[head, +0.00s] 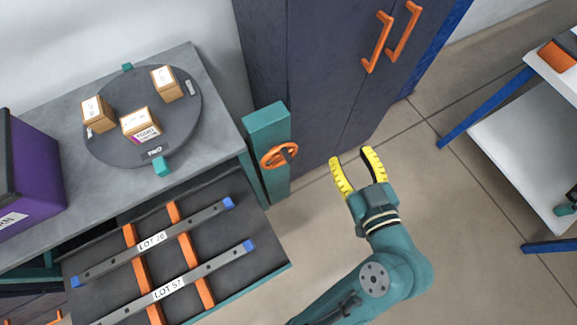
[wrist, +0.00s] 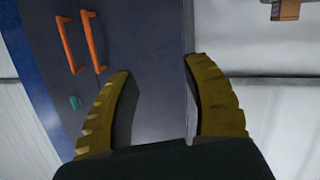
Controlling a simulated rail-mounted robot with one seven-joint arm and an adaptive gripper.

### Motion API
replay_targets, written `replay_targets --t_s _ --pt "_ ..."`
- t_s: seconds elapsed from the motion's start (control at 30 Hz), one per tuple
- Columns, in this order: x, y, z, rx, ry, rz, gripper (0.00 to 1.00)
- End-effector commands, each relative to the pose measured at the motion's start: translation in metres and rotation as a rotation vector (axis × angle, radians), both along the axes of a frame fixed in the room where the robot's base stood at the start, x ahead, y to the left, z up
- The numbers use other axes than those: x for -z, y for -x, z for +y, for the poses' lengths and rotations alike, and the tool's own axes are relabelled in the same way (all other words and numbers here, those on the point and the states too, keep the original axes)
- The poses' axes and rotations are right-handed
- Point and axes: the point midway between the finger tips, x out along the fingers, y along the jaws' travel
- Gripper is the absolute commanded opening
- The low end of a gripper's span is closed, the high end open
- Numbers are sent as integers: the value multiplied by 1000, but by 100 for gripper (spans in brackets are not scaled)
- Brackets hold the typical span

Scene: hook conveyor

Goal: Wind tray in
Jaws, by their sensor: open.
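The dark tray (head: 235,278) sits low at the left, below the grey bench top, and sticks out from under it. Two grey bars labelled LOT lie across orange strips on it. An orange handwheel (head: 272,158) is mounted on a teal post (head: 267,122) at the bench's right end. My gripper (head: 352,157) is open and empty, to the right of the handwheel and apart from it. In the wrist view my gripper (wrist: 160,75) points toward the dark cabinet; the handwheel and tray do not show there.
A dark cabinet (head: 315,75) with orange handles stands behind the post. A round turntable (head: 115,95) with small boxes is on the grey bench (head: 205,75), beside a purple bin (head: 30,175). A white shelf cart (head: 520,140) stands at right. The floor around my gripper is clear.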

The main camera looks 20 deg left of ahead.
Motion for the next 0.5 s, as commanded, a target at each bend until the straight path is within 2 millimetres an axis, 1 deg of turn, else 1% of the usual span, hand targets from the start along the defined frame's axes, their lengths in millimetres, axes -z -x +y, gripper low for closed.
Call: replay_targets --t_s 0.03,0.07,0.1,0.2,0.3,0.33,0.4,0.5 --pt "65 8 2 -40 -19 4 49" --pt "86 13 5 -67 -30 1 49" --pt "112 19 9 -103 -47 -10 49" --pt "165 36 16 -177 -94 -46 49" --pt "196 48 21 -225 -137 -91 49" --pt "202 51 23 -236 -146 -103 49" --pt "209 56 24 -251 -163 -125 49" --pt "210 58 27 -262 -173 -141 49"
